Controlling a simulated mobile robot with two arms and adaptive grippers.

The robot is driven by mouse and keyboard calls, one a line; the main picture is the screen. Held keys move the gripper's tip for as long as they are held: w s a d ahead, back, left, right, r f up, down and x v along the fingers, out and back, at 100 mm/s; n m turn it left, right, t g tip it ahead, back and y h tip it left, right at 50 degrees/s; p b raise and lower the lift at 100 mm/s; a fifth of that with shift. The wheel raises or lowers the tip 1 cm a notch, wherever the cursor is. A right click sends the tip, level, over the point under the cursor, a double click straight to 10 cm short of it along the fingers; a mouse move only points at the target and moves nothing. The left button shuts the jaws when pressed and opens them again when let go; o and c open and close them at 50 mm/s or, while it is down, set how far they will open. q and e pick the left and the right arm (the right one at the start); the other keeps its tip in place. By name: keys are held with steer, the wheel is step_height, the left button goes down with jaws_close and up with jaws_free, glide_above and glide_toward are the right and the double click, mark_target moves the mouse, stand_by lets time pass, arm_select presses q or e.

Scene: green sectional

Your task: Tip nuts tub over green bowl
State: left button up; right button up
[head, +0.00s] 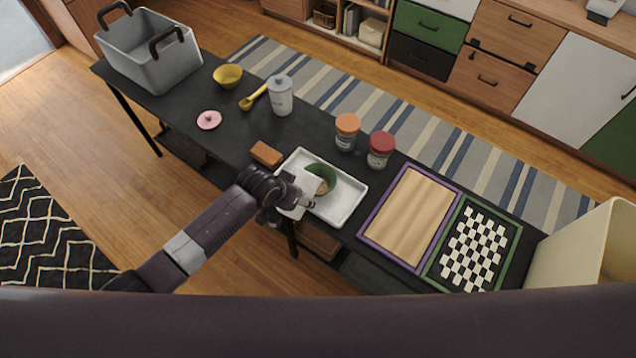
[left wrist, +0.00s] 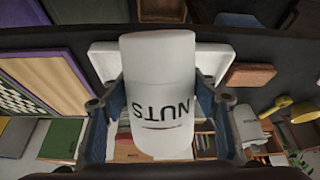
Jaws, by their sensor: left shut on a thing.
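My left gripper (head: 300,200) is shut on the white nuts tub (left wrist: 158,95), with one finger on each side. The word NUTS reads upside down in the left wrist view. In the head view the tub (head: 297,182) is partly hidden by my gripper and sits over the left side of the green bowl. The green bowl (head: 324,172) stands in a white tray (head: 348,206). Something tan shows inside the bowl; I cannot tell exactly what it is. The tub's mouth is not clear. My right gripper is not in view.
An orange-brown block (head: 266,153) lies left of the tray. An orange-lidded jar (head: 346,131) and a red-lidded jar (head: 380,149) stand behind it. A purple-edged board (head: 411,217) and checkered board (head: 474,246) lie right. A white canister (head: 280,96) stands farther back.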

arm_select(q)
steer(key=shift+w+r, duration=0.1)
steer(key=shift+r, duration=0.05)
steer(key=shift+r+g, duration=0.2)
steer(key=shift+g, duration=0.1)
stand_by(0.5)
steer(key=shift+r+g+y, duration=0.45)
steer(key=shift+g+y, duration=0.05)
steer(key=shift+g, duration=0.1)
stand_by(1.1)
stand_by(0.3)
steer(key=shift+r, duration=0.1)
steer(key=shift+d, duration=0.1)
stand_by(0.3)
steer(key=shift+r, duration=0.1)
steer(key=shift+w+r+g, duration=0.1)
steer(key=shift+r+g, duration=0.05)
steer(key=shift+g, duration=0.25)
stand_by(0.5)
